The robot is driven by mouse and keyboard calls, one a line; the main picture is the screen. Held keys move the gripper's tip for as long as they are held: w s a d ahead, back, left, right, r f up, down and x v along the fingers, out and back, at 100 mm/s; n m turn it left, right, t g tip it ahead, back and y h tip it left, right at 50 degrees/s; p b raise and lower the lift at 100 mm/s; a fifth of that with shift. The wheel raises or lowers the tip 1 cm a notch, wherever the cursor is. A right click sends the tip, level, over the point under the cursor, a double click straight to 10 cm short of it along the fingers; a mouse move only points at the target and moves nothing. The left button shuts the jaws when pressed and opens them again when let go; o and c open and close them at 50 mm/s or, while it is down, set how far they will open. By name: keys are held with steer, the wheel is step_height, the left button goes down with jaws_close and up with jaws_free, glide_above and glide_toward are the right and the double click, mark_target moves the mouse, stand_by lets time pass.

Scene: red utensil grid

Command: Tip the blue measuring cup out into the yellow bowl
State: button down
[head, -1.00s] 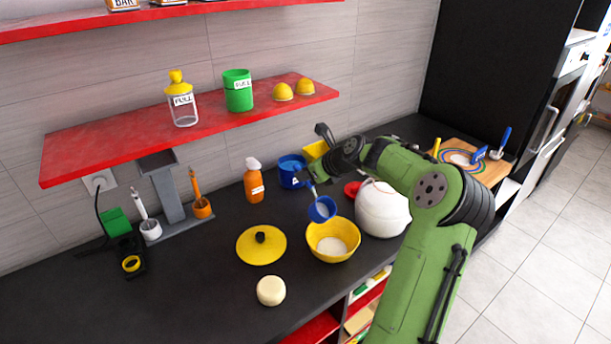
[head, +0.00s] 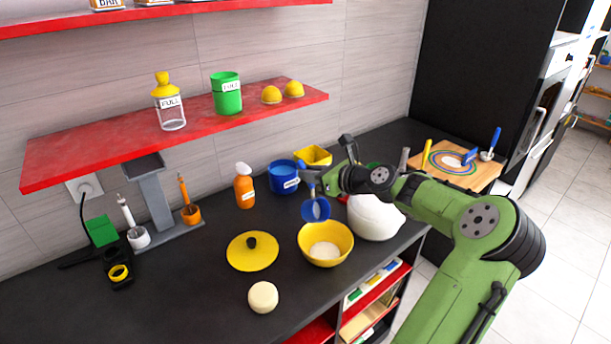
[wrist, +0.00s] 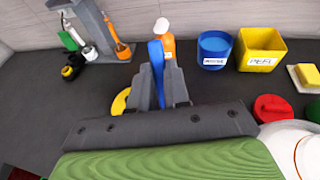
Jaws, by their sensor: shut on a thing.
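The blue measuring cup (head: 316,210) hangs in the air just above the far rim of the yellow bowl (head: 326,263). It is tilted, with its opening turned towards the head camera, and I see no clear contents in it. A pale heap (head: 324,249) lies in the bottom of the bowl. My gripper (head: 312,184) is shut on the cup's blue handle, which stands between the fingers in the wrist view (wrist: 157,65). The cup's bowl part is hidden in the wrist view.
A yellow lid (head: 252,252) lies left of the bowl, with a cream round block (head: 263,297) nearer. A white pot (head: 375,218) stands close right. Behind are an orange bottle (head: 244,187), a blue canister (head: 284,178) and a yellow box (head: 314,156). A red shelf (head: 110,140) hangs above.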

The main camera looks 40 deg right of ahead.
steer(key=shift+s+r+t, duration=0.3)
steer(key=shift+s+t, duration=0.15)
steer(key=shift+t, duration=0.05)
